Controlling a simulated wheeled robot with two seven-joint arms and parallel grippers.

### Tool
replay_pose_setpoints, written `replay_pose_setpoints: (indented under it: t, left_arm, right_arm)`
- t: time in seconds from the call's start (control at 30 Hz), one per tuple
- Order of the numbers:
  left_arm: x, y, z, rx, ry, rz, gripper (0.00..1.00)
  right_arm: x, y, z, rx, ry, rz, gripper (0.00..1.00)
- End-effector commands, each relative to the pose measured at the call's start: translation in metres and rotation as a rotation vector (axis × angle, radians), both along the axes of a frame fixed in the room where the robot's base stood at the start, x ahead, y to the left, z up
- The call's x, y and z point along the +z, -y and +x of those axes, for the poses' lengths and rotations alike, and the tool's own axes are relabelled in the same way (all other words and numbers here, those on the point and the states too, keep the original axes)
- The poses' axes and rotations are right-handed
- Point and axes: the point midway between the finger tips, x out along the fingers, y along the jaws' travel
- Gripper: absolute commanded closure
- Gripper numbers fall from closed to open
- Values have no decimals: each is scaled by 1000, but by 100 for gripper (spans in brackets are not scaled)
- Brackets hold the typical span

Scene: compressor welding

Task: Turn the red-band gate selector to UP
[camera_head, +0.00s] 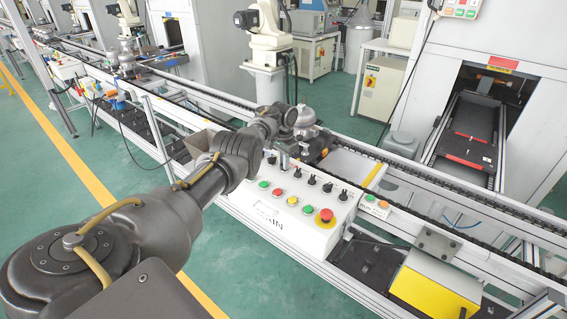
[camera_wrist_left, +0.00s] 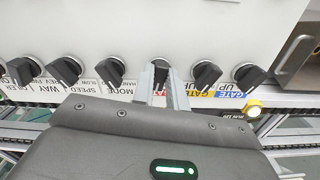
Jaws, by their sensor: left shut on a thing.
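The white control panel (camera_head: 325,214) has a row of black selector knobs on its top face. In the left wrist view, the red-band gate selector (camera_wrist_left: 161,73) is a black knob on a grey collar, with a strip of its red label below it. My left gripper (camera_wrist_left: 161,88) is shut on this knob, one finger on each side. The fingers and gripper body hide most of the knob and label, so its exact setting cannot be read. My right gripper is not in view.
Beside the held knob are the yellow-label (camera_wrist_left: 206,74) and blue-label (camera_wrist_left: 248,75) selectors, close to the gripper. Other knobs (camera_wrist_left: 110,70) line the opposite side. A red mushroom button (camera_head: 326,215) and coloured push buttons stand on the panel's front. A conveyor rail (camera_head: 430,191) runs behind.

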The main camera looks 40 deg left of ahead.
Motion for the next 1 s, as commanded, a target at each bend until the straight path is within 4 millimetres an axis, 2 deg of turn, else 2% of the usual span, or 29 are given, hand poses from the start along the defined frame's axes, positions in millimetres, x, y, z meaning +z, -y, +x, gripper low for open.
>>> replay_pose_setpoints:
  t: [0.4, 0.93, 0.97, 1.0]
  left_arm:
    - [0, -1, 0, -182, 0, 0, 100]
    - [0, -1, 0, -205, -1, 0, 100]
    - [0, -1, 0, -205, -1, 0, 83]
    - [0, -1, 0, -205, -1, 0, 78]
  right_arm:
    - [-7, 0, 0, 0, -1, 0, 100]
    - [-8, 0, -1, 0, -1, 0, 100]
    - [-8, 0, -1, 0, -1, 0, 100]
    - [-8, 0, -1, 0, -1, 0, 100]
